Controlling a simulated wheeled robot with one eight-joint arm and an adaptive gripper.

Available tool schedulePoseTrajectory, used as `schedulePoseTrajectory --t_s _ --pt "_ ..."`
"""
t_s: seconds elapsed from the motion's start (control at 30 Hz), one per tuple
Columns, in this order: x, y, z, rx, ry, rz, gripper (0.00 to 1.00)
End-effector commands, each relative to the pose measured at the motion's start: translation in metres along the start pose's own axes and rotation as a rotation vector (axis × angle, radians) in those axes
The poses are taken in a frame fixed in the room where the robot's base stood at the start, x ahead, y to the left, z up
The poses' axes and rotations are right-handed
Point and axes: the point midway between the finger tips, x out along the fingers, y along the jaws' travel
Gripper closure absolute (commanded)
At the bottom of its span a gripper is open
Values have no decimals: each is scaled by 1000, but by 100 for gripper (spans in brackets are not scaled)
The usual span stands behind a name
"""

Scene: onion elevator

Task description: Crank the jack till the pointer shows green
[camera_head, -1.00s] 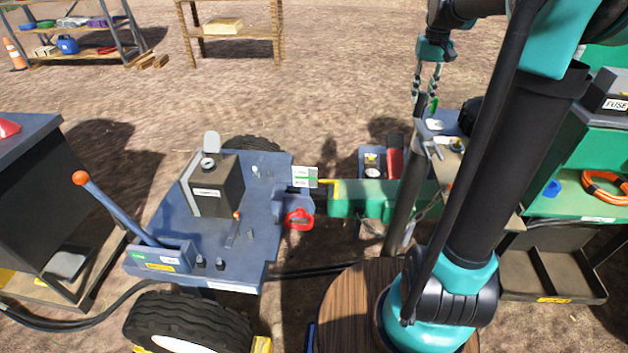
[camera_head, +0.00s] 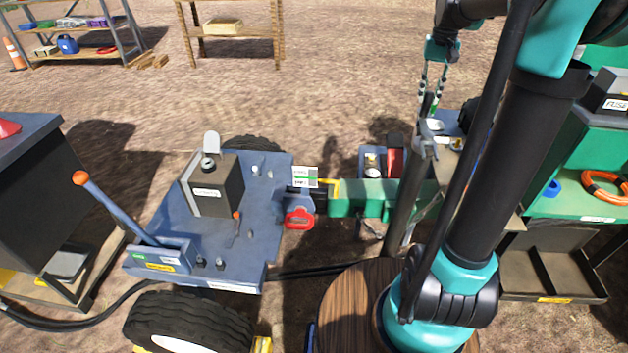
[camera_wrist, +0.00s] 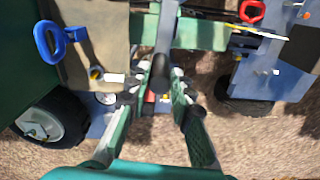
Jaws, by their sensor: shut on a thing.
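The jack's dark post (camera_head: 404,205) stands upright beside the green beam (camera_head: 365,196). Its crank (camera_head: 428,143) is at the top, partly hidden by my arm. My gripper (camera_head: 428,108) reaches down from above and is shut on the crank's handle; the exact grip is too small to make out. The pointer's exact reading is too small to tell.
A blue trailer (camera_head: 215,245) with a black box and an orange-knobbed lever (camera_head: 120,205) is at left. A red hook-like handle (camera_head: 299,217) hangs near the coupling. A green bench with an orange cable coil (camera_head: 604,187) stands at right. Open dirt lies behind.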

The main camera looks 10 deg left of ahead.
Motion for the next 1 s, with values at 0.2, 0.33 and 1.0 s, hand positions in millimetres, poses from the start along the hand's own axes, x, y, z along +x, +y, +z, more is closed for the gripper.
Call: schedulePoseTrajectory --t_s 0.2,0.33,1.0 --pt "1 2 1 4 -3 4 100" --pt "1 3 2 10 -3 4 100" --pt "1 -5 1 -50 -3 1 100"
